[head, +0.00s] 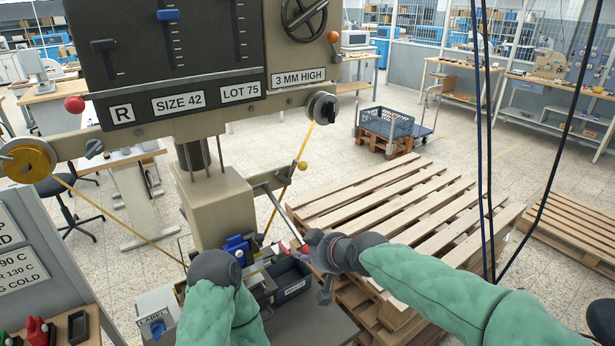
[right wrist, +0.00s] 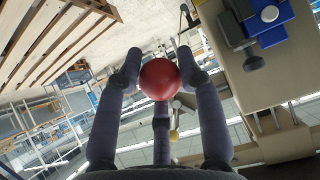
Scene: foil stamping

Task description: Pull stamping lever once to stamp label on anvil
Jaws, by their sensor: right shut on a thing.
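The stamping lever (head: 286,213) is a thin metal rod slanting down from the right side of the beige press (head: 222,200). My right gripper (head: 309,243) is at the rod's lower end. In the right wrist view, the gripper's fingers are closed around the lever's red ball knob (right wrist: 160,82). The knob is mostly hidden by the gripper in the head view. My left arm reaches in front of the press base; the left wrist (head: 213,268) shows, but its fingers are hidden. The anvil area and any label on it are largely covered by that arm.
A dark bin (head: 292,287) stands beside the press base, below the right gripper. A tray marked LABEL (head: 158,315) is at lower left. Stacked wooden pallets (head: 410,215) lie to the right. A yellow ribbon (head: 275,208) runs down near the lever. Dark cables (head: 486,150) hang at right.

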